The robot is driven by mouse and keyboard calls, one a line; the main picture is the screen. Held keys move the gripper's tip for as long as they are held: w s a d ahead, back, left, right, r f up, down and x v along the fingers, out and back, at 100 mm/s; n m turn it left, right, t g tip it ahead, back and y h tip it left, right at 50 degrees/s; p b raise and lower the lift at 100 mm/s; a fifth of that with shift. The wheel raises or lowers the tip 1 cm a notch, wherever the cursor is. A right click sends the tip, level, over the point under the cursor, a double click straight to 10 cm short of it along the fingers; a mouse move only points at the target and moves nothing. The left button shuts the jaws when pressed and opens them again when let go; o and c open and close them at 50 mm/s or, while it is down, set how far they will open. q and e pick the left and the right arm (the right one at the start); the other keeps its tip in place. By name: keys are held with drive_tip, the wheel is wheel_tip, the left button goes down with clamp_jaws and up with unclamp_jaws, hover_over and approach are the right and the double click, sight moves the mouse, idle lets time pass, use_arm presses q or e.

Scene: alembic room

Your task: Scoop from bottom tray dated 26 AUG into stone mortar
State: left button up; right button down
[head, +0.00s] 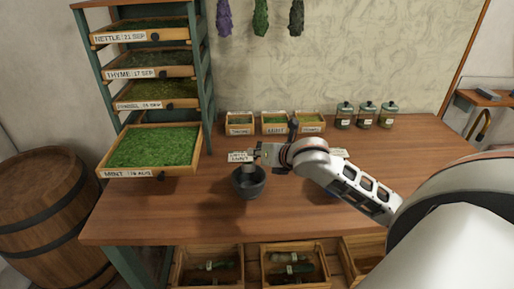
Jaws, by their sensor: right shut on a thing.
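The bottom tray (188,165) sticks out of the rack at the left, full of green mint (153,146). Its label reads MINT and a date that looks like 26 AUG. The dark stone mortar (249,187) stands upright on the bench, right of the tray. My right gripper (262,154) is just above and behind the mortar's right rim. It is shut on what seems to be the scoop (249,167), a small grey shape over the mortar's mouth. The scoop is mostly hidden, and its load cannot be told. My left gripper is out of view.
Higher rack trays hold nettle (145,37), thyme (150,73) and fennel (158,104). Small labelled boxes (275,129) and three lidded jars (366,123) stand along the wall. A barrel (42,210) is at the left. The front bench top (190,215) is clear.

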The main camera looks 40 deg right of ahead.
drive_tip(key=shift+w+d+r, duration=0.1)
drive_tip(key=shift+r, duration=0.1)
drive_tip(key=shift+g, duration=0.5)
drive_tip(key=shift+m+g+y, duration=0.6)
drive_tip(key=shift+g, duration=0.6)
drive_tip(key=shift+f+g, duration=0.1)
drive_tip(key=shift+g, duration=0.4)
drive_tip(key=shift+f+y, duration=0.1)
drive_tip(key=shift+y, duration=0.4)
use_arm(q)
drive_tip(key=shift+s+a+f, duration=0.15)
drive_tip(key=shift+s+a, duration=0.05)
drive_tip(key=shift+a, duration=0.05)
use_arm(e)
drive_tip(key=shift+g, duration=0.3)
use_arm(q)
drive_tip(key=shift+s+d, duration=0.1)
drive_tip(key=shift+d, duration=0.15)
